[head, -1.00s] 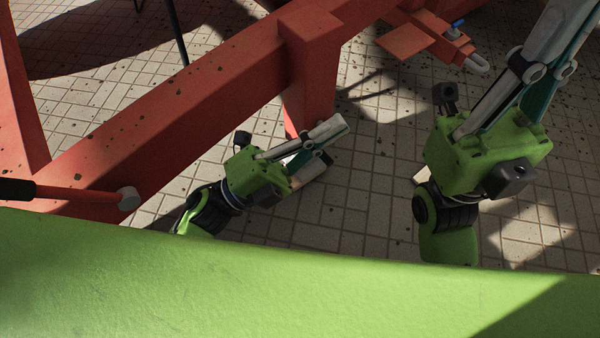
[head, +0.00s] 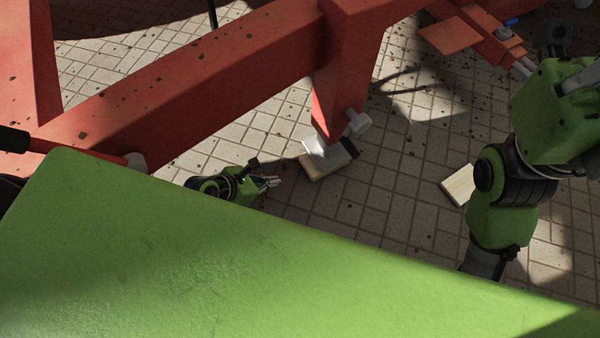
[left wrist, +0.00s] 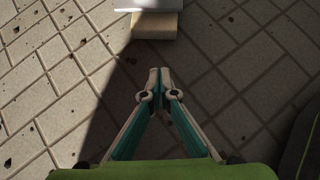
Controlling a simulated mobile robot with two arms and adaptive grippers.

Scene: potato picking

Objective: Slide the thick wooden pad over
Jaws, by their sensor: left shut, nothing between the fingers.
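A pale wooden pad (head: 324,166) lies on the tiles under the metal foot (head: 322,150) of the red frame's leg. In the left wrist view, this pad (left wrist: 155,27) lies ahead of the fingertips, with the foot's pale plate on it. A second wooden pad (head: 457,185) lies loose on the floor, partly hidden by my right arm. I cannot tell which pad is thicker. My left gripper (head: 274,182) is low, left of the foot and apart from its pad. Its fingers (left wrist: 159,74) are shut and empty. My right gripper (head: 560,105) shows only its body; its fingertips are hidden.
The red frame (head: 200,82) crosses the left and top, its leg (head: 340,90) coming down to the foot. A red hitch part (head: 480,35) is at the upper right. My green body covers the bottom. Tiled floor (head: 400,185) between the two pads is clear.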

